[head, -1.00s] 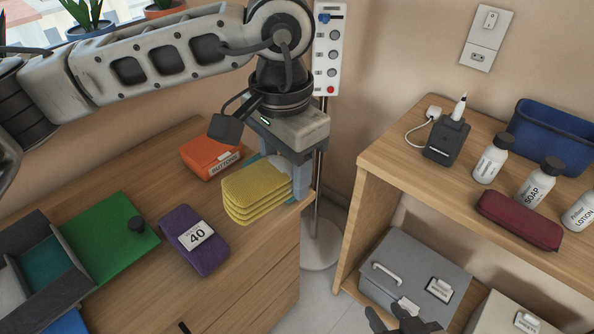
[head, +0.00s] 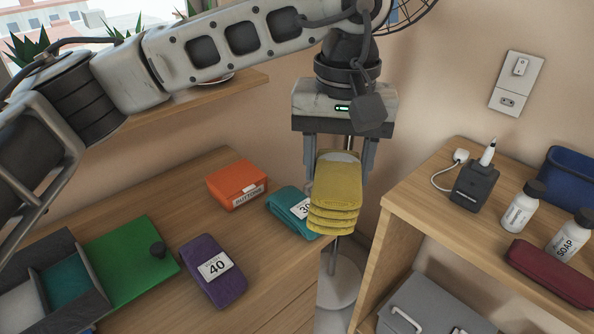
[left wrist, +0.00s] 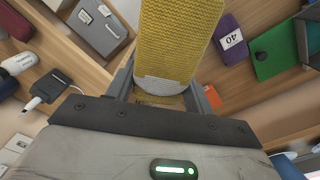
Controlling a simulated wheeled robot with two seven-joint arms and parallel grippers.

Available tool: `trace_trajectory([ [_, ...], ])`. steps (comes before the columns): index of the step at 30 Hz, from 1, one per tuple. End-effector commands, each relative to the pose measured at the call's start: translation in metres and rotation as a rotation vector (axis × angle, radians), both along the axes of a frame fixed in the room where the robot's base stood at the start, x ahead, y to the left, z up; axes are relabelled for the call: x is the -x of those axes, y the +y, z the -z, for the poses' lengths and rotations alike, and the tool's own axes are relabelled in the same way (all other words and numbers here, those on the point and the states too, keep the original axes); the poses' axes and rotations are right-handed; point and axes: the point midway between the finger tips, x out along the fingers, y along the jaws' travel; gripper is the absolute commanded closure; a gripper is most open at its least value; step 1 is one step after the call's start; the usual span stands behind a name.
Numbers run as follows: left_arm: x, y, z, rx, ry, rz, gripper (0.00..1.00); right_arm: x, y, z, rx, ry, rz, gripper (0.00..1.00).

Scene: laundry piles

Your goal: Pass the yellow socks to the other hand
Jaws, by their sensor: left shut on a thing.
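The yellow socks (head: 335,195) are a folded, layered bundle with a pale patch at the top. They hang below my left gripper (head: 338,165), between its two grey fingers, in the air in front of the gap between the dresser and the shelf. In the left wrist view the yellow socks (left wrist: 178,40) stick out from between the fingers of my left gripper (left wrist: 163,88), which is shut on them. My right gripper does not show in the views now.
A teal bundle (head: 291,211), an orange box (head: 237,184), a purple bundle (head: 212,270) marked 40 and a green lid (head: 130,262) lie on the wooden dresser. At right, a shelf (head: 420,212) holds bottles (head: 521,207), a charger (head: 474,186) and a maroon case (head: 550,272).

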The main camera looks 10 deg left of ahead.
Motion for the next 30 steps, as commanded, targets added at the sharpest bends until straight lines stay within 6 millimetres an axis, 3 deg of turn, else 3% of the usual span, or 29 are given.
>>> trace_trajectory([
  [6, -0.01, -0.015, 0.0, -0.001, -0.001, -0.061, 0.7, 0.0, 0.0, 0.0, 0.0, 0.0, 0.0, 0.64],
  [17, -0.011, -0.011, 0.003, 0.0, 0.0, -0.063, 0.7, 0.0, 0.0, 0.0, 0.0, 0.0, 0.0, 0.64],
  [20, -0.014, 0.006, 0.015, 0.006, 0.002, -0.064, 0.7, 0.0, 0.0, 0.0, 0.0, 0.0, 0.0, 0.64],
  [25, -0.013, 0.065, 0.059, 0.017, 0.003, -0.05, 0.7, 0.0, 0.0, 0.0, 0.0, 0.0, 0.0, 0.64],
  [30, 0.006, 0.125, 0.103, 0.014, 0.001, -0.022, 0.7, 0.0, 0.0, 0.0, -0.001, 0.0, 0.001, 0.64],
])
